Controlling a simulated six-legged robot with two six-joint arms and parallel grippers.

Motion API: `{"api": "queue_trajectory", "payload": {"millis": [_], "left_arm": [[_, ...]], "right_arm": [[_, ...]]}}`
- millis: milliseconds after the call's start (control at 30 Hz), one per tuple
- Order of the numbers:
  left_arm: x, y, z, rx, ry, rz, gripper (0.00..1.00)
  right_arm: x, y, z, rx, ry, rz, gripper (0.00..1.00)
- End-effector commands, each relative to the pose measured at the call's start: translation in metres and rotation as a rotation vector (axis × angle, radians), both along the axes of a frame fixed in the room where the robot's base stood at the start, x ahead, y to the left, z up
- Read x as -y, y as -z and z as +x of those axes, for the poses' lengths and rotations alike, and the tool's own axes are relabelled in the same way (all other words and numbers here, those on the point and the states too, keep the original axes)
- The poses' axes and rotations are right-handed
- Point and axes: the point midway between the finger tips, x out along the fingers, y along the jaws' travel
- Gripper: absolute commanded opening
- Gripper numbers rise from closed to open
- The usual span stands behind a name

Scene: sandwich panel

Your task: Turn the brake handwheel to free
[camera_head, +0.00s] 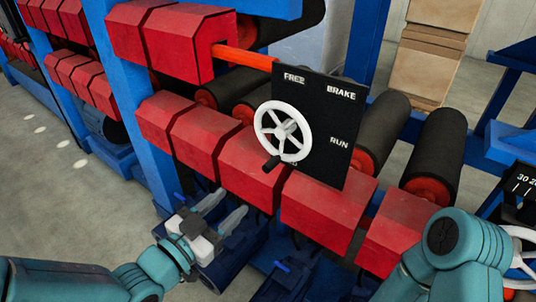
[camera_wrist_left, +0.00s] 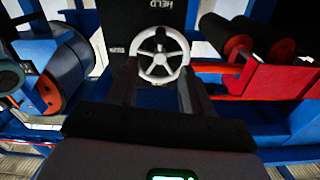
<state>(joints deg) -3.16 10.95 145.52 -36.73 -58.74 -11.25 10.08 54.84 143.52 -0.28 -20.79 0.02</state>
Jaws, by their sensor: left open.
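The white handwheel (camera_head: 308,122) has several spokes and sits on a black panel (camera_head: 322,165) lettered FREE, BRAKE and RUN. A fourth label at lower left is mostly hidden by the wheel. The wheel's dark crank knob (camera_head: 271,164) points to the lower left, beside that hidden label. My left gripper (camera_head: 235,207) is open and empty, below and left of the wheel, apart from it. In the left wrist view the wheel (camera_wrist_left: 159,71) shows beyond and between the open fingers (camera_wrist_left: 159,82), with a label reading HELD above it.
Red blocks (camera_head: 250,160) run in a row behind and below the panel, with dark rollers (camera_head: 436,150) to the right. Blue frame posts (camera_head: 130,100) stand at left. My right arm (camera_head: 460,245) is at lower right, near another white wheel (camera_head: 526,237) and a dial.

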Motion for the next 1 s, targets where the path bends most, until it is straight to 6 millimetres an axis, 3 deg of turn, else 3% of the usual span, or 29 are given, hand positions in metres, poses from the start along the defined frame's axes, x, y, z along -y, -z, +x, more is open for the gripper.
{"api": "queue_trajectory", "payload": {"millis": [33, 67, 133, 400, 600, 1000], "left_arm": [[0.003, -0.008, 0.004, -0.009, 0.000, 0.001, 0.50], [0.005, -0.008, 0.006, -0.009, -0.002, 0.001, 0.50], [0.017, -0.002, 0.023, 0.000, 0.002, 0.001, 0.50], [0.054, -0.002, 0.077, 0.000, 0.000, 0.001, 0.50], [0.074, -0.001, 0.105, 0.001, -0.002, 0.001, 0.50], [0.082, 0.001, 0.118, 0.000, -0.004, 0.001, 0.50]], "right_arm": [[0.000, -0.022, 0.000, 0.000, 0.000, 0.000, 0.00], [0.000, -0.027, 0.000, 0.000, 0.000, 0.000, 0.00], [0.000, -0.020, 0.000, 0.001, 0.000, 0.000, 0.00], [0.000, -0.035, 0.000, 0.000, 0.000, 0.000, 0.00], [0.000, -0.043, 0.000, 0.000, 0.000, 0.000, 0.00], [0.000, -0.045, 0.000, 0.000, 0.000, 0.000, 0.00]]}}
